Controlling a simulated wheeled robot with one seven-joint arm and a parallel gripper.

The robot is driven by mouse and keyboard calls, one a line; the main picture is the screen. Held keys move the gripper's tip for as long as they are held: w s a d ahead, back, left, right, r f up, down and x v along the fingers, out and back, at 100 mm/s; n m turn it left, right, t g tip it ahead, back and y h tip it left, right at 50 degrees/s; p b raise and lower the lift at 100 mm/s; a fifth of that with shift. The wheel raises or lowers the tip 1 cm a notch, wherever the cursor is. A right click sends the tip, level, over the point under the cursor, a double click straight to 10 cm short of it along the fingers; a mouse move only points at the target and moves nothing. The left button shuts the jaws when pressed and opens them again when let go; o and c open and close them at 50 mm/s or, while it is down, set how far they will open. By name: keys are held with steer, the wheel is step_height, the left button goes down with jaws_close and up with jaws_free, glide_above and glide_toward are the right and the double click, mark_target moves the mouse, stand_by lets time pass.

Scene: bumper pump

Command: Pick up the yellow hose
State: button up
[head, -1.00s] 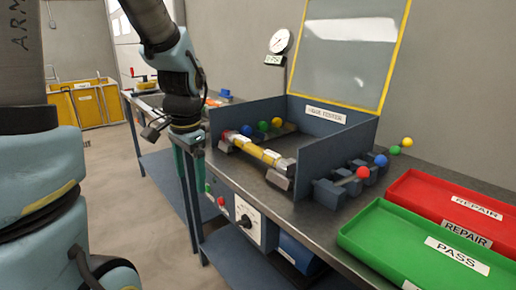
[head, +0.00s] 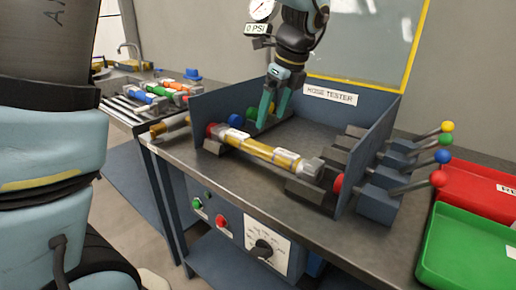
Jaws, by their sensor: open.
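The yellow hose (head: 262,150) lies in the hose tester (head: 205,104), along its front side, with grey metal fittings at its ends and a white label on it. My gripper (head: 270,122) points down inside the tester, behind the hose. Its two teal fingers are spread apart with nothing visible between them. The fingers look apart from the hose, though the exact gap cannot be told.
Levers with coloured balls (head: 440,155) stick out from the tester's right side. A red tray (head: 475,185) and a green tray (head: 462,245) are at the right. Blue, green and orange hoses (head: 160,92) lie on a rack at the left. A clear lid (head: 375,40) stands raised behind.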

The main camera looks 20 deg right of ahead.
glide_above(262, 145)
steer(key=d, duration=0.1)
steer(key=f, duration=0.4)
steer(key=shift+s+d+f, duration=0.1)
steer(key=shift+s+f, duration=0.05)
steer(key=shift+s, duration=0.2)
steer(key=shift+s+p+x, duration=0.1)
steer(key=shift+p+x, duration=0.05)
steer(key=shift+x, duration=1.2)
steer(key=shift+s+p+x, duration=0.15)
steer(key=shift+x, duration=1.2)
steer(key=shift+c, duration=0.3)
jaws_close()
